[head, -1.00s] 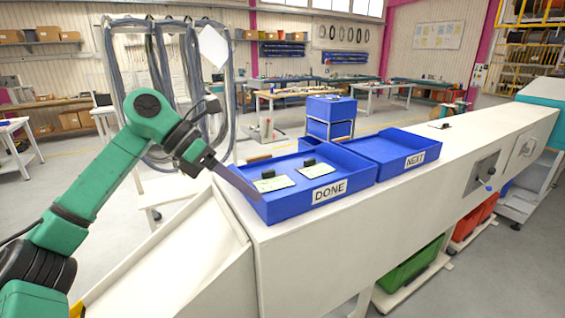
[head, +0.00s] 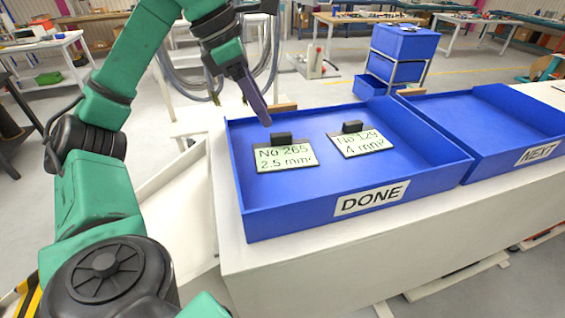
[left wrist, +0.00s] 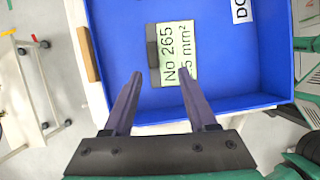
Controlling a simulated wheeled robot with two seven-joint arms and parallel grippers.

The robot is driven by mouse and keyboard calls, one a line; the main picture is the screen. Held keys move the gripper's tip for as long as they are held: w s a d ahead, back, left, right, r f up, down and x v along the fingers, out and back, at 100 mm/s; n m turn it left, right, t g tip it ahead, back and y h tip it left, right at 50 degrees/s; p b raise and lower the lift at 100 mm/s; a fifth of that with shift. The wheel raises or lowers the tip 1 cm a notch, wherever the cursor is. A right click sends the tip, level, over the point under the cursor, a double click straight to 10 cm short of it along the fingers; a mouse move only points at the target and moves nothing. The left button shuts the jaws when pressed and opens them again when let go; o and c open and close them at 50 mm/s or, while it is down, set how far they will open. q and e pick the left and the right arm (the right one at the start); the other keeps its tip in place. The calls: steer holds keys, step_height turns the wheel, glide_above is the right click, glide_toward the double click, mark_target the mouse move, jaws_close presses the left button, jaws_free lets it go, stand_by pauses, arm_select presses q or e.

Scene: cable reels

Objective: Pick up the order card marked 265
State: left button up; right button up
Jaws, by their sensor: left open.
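The order card marked 265 (head: 285,157) lies in the left part of the blue DONE tray (head: 350,203), with a black block-shaped grip (head: 281,139) at its far edge. In the left wrist view the card (left wrist: 178,55) and its black grip (left wrist: 153,46) lie beyond the fingertips. My left gripper (head: 262,115) is over the tray's left side, just behind and above the card. In the left wrist view my left gripper (left wrist: 160,75) is open and empty, its two fingers apart. My right gripper is not in view.
A second card marked 129 (head: 360,144) lies to the right in the same tray. The blue NEXT tray (head: 510,163) stands beside it on the white bench (head: 300,270). The DONE tray's walls surround the cards. The tray's right side is bare.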

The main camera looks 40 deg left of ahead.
mark_target(281, 134)
arm_select(q)
steer(key=w+f, duration=0.2)
steer(key=shift+w+a+f, duration=0.1)
steer(key=shift+a+f, duration=0.05)
steer(key=shift+f, duration=0.25)
steer(key=x, duration=0.4)
steer(key=shift+w+d+p, duration=0.15)
steer(key=shift+d+p, duration=0.1)
steer(key=shift+p, duration=0.05)
steer(key=shift+d, duration=0.15)
steer(key=shift+s, duration=0.2)
steer(key=shift+c, duration=1.2)
steer(key=shift+w+f, duration=0.1)
steer(key=c, duration=0.6)
jaws_close()
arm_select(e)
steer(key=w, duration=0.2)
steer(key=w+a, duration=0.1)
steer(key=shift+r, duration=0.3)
